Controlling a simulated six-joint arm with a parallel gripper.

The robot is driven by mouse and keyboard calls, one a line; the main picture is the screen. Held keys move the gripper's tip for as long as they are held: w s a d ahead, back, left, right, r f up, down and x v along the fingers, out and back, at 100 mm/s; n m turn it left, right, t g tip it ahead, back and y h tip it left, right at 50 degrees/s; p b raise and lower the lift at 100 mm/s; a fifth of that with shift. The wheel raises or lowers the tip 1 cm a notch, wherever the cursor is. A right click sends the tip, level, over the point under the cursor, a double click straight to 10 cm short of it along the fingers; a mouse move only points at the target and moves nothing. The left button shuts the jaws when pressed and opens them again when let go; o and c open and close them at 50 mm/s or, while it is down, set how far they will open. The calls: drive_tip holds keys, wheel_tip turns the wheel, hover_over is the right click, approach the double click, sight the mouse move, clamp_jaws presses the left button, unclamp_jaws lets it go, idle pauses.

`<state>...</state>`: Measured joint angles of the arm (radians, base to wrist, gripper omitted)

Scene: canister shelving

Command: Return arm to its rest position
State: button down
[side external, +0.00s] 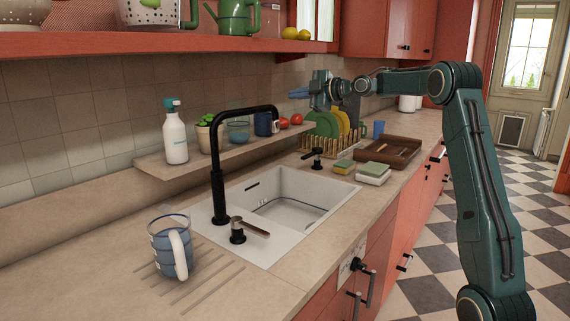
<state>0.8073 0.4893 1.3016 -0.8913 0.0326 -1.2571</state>
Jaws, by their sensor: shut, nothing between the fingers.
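My gripper (299,93) is at the upper middle of the side external view, at the end of my teal arm. It points left, above the dish rack and apart from the counter and the shelf. Its blue-grey fingers are together with nothing between them. My arm comes in from the right, bends at a high elbow and reaches across over the counter.
A dish rack (302,146) with green and yellow plates stands below my gripper. A black faucet (214,160) rises by the white sink (290,201). A wall ledge (220,143) holds a spray bottle (175,135). A glass mug (170,251) stands front left. Red upper shelving (130,43) overhangs.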

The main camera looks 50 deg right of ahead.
drive_tip(key=s+a+f+m+g, duration=0.1)
drive_tip(key=s+a+m+g, duration=0.1)
drive_tip(key=s+a, duration=0.45)
drive_tip(key=s+a+f+m+g, duration=0.1)
drive_tip(key=s+a+m+g, duration=0.15)
drive_tip(key=a, duration=0.65)
drive_tip(key=s+a+f+m+g, duration=0.1)
drive_tip(key=s+a+m, duration=0.1)
drive_tip(key=s+a, duration=0.45)
drive_tip(key=s+a+f+m+g, duration=0.1)
drive_tip(key=s+f, duration=0.3)
drive_tip(key=s, duration=0.4)
drive_tip(key=s+a+f+m+g+h, duration=0.1)
drive_tip(key=s+a+f+m+g, duration=0.1)
drive_tip(key=s, duration=0.5)
drive_tip(key=s+a+f+m+g, duration=0.2)
drive_tip(key=s+a+f+m, duration=0.2)
drive_tip(key=s, duration=0.4)
wheel_tip(320, 180, down, 3)
drive_tip(key=shift+s+a+r+h, duration=0.15)
drive_tip(key=shift+s+a+h, duration=0.15)
drive_tip(key=shift+a, duration=0.2)
